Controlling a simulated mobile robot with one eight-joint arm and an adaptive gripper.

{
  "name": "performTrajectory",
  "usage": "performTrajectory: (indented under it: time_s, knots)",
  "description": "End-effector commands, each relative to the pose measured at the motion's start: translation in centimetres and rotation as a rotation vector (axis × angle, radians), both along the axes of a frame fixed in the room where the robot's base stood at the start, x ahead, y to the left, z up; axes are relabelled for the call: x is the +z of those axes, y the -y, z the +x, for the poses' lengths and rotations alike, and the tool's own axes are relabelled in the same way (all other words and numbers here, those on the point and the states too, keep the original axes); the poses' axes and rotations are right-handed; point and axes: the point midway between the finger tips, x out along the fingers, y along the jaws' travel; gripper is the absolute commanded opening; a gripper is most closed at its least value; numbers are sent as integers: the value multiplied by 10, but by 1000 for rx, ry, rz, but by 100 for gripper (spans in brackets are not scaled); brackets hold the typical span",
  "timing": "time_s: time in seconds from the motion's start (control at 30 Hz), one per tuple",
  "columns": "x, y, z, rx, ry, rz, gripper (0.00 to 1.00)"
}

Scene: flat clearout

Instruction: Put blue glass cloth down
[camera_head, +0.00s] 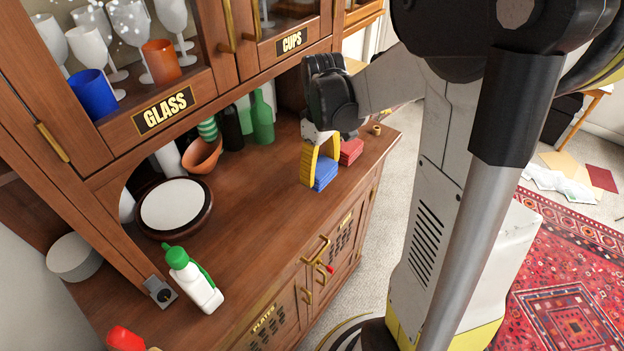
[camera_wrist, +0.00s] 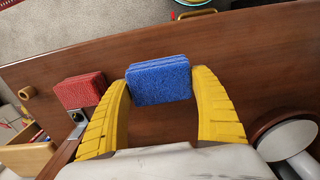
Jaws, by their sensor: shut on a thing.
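The blue glass cloth (camera_wrist: 160,80) is a folded blue block between the two yellow fingers of my gripper (camera_wrist: 161,92) in the wrist view. Both fingers touch its sides. In the head view the blue cloth (camera_head: 325,173) is at the lower end of my gripper (camera_head: 318,168), low over the wooden sideboard top (camera_head: 250,215). I cannot tell whether its underside touches the wood. A similar red cloth (camera_head: 350,151) lies just behind it; it also shows at the left in the wrist view (camera_wrist: 80,91).
A green bottle (camera_head: 262,120), an orange bowl (camera_head: 202,155) and a round white-topped dish (camera_head: 175,205) stand along the back. The glass cupboard (camera_head: 165,105) overhangs the top. The middle front of the top is clear.

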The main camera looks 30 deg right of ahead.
Motion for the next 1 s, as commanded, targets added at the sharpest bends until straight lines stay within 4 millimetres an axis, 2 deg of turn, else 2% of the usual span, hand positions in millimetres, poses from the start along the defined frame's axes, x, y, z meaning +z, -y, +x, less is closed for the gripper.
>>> performTrajectory:
  time_s: [0.1,0.23,0.43,0.77,0.8,0.87,1.0]
  knots:
    - [-8,-7,9,0,0,0,50]
    - [-15,-8,11,-1,0,0,50]
    - [-44,-8,11,-1,0,0,50]
    - [-46,-8,10,-1,0,0,50]
    - [-46,-8,10,-1,0,0,80]
    - [-46,-8,10,-1,0,0,98]
    - [-45,-8,10,-1,0,0,98]
